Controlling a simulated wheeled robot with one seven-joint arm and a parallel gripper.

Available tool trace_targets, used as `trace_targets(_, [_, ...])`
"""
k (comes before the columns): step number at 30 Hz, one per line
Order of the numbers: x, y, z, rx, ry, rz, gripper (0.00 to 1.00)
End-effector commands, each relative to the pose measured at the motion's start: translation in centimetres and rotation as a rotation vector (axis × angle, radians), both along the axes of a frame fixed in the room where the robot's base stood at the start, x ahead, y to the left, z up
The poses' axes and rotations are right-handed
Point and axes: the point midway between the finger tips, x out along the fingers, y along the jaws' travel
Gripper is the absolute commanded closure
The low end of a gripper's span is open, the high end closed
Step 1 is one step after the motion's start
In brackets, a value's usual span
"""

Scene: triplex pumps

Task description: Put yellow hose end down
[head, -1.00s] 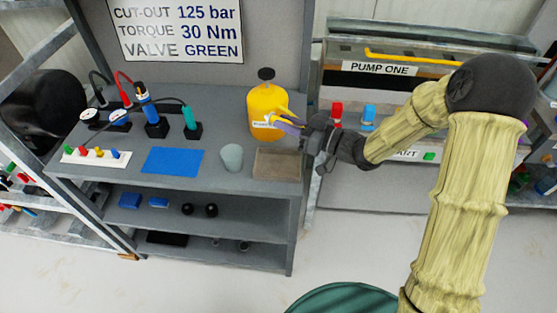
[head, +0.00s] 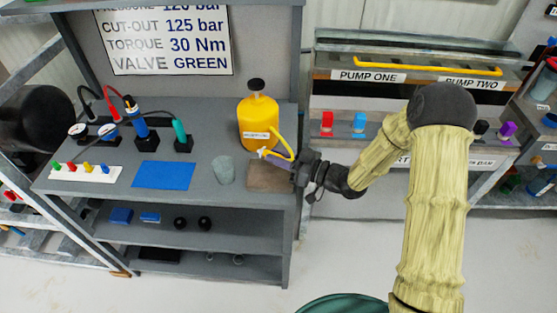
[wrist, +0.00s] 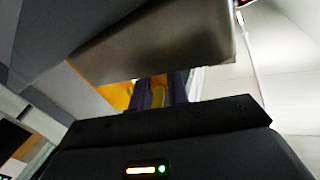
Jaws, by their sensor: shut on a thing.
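A yellow bottle (head: 259,118) with a black cap stands at the back right of the grey bench top. A yellow hose (head: 285,143) runs from it to my gripper (head: 290,166). In the wrist view the yellow hose end (wrist: 158,95) lies between the dark fingers, close to a flat brownish pad. In the head view my gripper is at the bench's right edge, over or beside the brown pad (head: 268,180); the exact height is hard to tell.
A grey cup (head: 223,170) stands just left of the brown pad. A blue mat (head: 163,175), a white strip with coloured pegs (head: 85,172) and several upright tools lie further left. The pump one panel (head: 367,76) stands behind my arm.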

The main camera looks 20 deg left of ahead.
Motion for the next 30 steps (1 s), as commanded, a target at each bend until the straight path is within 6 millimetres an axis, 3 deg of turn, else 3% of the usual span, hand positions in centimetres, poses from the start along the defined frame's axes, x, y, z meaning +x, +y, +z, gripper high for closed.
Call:
trace_targets(3, [0.0,0.0,-1.2,0.002,0.001,0.001,1.00])
trace_targets(29, [-0.1,0.0,-2.6,-0.002,0.001,0.000,1.00])
trace_targets(30, [-0.1,0.0,-2.6,-0.003,0.001,0.001,0.75])
